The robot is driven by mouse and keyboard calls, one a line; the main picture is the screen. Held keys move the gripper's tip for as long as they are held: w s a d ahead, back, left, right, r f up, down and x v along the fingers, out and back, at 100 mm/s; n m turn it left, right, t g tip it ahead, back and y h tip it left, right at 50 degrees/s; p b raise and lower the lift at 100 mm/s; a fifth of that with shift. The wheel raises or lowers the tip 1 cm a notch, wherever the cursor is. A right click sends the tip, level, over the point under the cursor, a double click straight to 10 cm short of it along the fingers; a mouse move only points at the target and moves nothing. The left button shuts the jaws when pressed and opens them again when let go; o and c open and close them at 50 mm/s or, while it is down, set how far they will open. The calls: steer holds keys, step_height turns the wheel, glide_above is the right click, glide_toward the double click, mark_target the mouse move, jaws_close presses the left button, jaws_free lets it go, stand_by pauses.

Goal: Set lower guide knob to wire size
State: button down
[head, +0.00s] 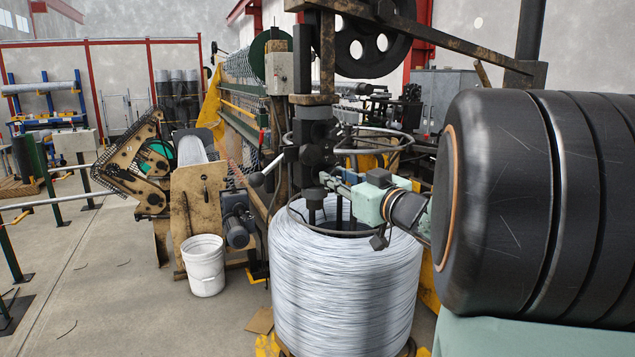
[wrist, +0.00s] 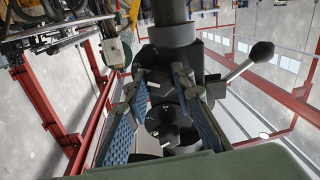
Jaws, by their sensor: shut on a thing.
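A dark vertical guide column (head: 316,130) stands above the wire coil in the head view. My gripper (head: 327,180) reaches it from the right, at its lower part. In the wrist view my gripper (wrist: 160,82) has its two blue-padded fingers on either side of a dark knob (wrist: 158,88) with a white mark. I take this to be the lower guide knob; the fingers are shut on it. Another round black part with white marks (wrist: 165,125) shows between the fingers, nearer the picture's bottom. The setting and any wire-size scale are too small to read.
The large silver wire coil (head: 345,285) stands under my wrist. A lever with a ball end (wrist: 261,52) sticks out beside the column. A white bucket (head: 205,268) and a worn machine panel (head: 200,205) stand left. The floor farther left is mostly open.

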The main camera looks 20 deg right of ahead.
steer(key=n+b, duration=0.7)
steer(key=n, duration=0.3)
steer(key=shift+n+b, duration=0.3)
stand_by(0.4)
steer(key=c, duration=1.7)
jaws_free()
steer(key=shift+o, duration=0.2)
steer(key=shift+r+p, duration=0.1)
steer(key=shift+p, duration=0.2)
